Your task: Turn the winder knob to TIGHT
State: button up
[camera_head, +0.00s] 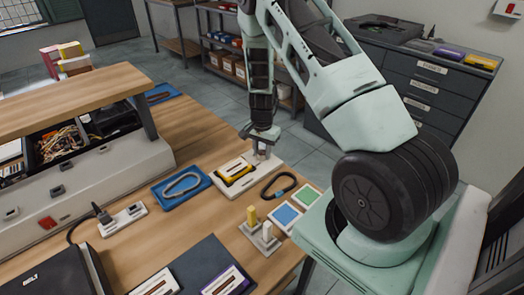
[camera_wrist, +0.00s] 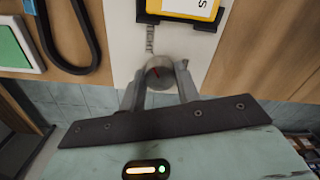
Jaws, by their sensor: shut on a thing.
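I cannot tell exactly where the red mark points. In the head view my gripper (camera_head: 262,152) reaches down to the white board's (camera_head: 258,164) far end and hides most of the knob.
A yellow and black item (camera_head: 237,181) sits on the same board. A black carabiner-like loop (camera_head: 279,186), a blue tray (camera_head: 181,188), green and blue pads (camera_head: 304,196) and a stand with pegs (camera_head: 262,236) lie nearby. The table edge is close to the knob.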

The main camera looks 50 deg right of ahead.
aim_at(262, 152)
dwell(0.4)
jog(key=o, duration=1)
jog(key=shift+r, duration=0.1)
notch_tip(262, 152, up, 17)
jog(key=shift+r+b, duration=0.15)
jog(key=shift+b, duration=0.8)
